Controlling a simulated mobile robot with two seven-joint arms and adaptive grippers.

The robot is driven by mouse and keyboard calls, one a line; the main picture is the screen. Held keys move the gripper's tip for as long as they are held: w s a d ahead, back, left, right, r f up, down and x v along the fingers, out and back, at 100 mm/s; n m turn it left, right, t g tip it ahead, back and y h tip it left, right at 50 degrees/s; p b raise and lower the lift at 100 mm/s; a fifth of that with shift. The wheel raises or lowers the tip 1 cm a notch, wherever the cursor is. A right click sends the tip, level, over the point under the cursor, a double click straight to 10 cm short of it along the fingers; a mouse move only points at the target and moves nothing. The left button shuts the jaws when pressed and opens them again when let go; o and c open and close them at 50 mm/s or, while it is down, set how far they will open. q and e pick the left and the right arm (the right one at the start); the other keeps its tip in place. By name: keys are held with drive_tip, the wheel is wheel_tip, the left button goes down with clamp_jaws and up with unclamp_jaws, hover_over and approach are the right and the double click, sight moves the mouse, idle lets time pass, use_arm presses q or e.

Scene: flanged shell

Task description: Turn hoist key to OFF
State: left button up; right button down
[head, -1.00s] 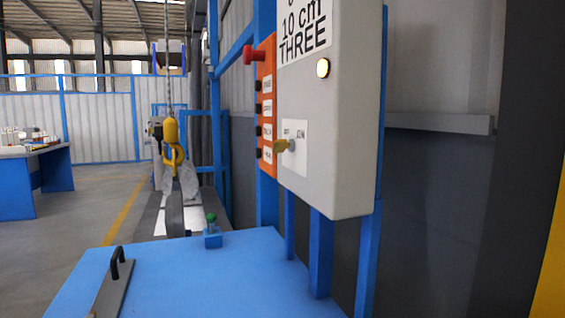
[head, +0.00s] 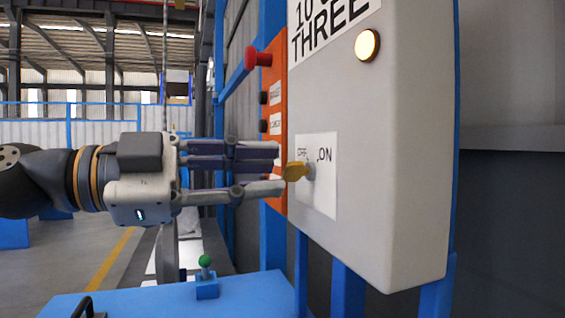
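The yellow hoist key (head: 295,172) sits in its lock on the front of the grey control box (head: 400,215). A white label (head: 322,200) behind it reads OFF on the left and ON on the right; the key partly covers it. I cannot tell which word the key is turned to. My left gripper (head: 281,169) comes in level from the left, with its fingers spread apart above and below the key's height. Its fingertips are just short of or beside the key handle; contact cannot be told. My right gripper is not in view.
A round lamp (head: 367,45) glows on the box. An orange panel (head: 276,110) with a red button (head: 258,59) and black buttons stands just behind the fingers. A blue table (head: 250,295) with a green-topped knob (head: 205,262) is below. The space left of the box is otherwise open.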

sight(283, 173)
use_arm(q)
drive_tip(key=x, duration=0.3)
drive_tip(key=shift+w+d, duration=0.1)
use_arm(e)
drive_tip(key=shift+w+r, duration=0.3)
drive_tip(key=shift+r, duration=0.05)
use_arm(q)
drive_tip(key=shift+c, duration=0.6)
clamp_jaws()
